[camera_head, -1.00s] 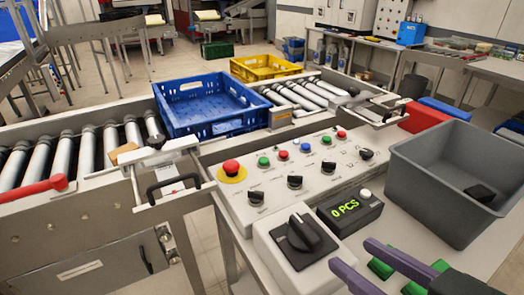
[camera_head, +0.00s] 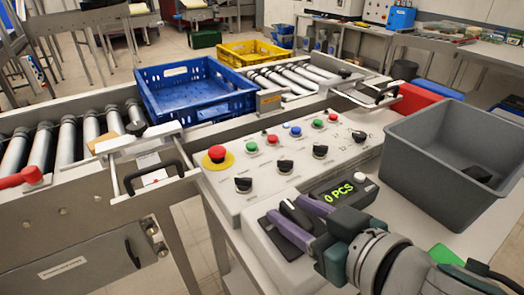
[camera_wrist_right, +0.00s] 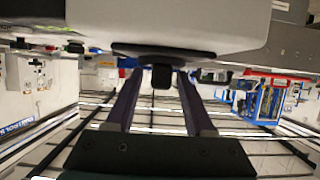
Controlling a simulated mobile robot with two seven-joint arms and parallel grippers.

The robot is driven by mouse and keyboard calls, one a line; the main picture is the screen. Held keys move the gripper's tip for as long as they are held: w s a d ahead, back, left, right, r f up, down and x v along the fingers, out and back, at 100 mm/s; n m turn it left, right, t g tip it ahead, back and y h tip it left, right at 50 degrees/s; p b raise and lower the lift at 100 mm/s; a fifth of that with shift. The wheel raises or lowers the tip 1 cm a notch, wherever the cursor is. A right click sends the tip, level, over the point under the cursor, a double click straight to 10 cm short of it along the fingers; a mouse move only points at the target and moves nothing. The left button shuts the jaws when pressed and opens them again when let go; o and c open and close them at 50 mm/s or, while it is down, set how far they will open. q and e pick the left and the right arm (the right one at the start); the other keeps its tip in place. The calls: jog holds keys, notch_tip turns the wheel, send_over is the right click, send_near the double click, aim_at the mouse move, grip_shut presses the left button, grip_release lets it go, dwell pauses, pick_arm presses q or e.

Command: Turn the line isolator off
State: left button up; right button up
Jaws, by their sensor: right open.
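The line isolator is a large black rotary knob (camera_head: 294,212) on a pale box (camera_head: 262,240) at the front of the control panel. My right gripper (camera_head: 286,205) reaches in from the lower right, its two purple fingers open on either side of the knob. In the right wrist view, the knob (camera_wrist_right: 161,77) shows between the fingertips (camera_wrist_right: 161,82), with a gap at each side. The fingers partly hide the knob in the head view, so its exact setting is hard to tell. My left gripper is not in view.
The counter display (camera_head: 337,191) reads 0 PCS close beside the fingers. The control panel (camera_head: 262,183) has a red emergency button (camera_head: 217,153) and several small knobs. A grey bin (camera_head: 440,190) stands to the right. A blue crate (camera_head: 192,97) sits on the conveyor behind.

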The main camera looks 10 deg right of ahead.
grip_shut()
dwell(0.4)
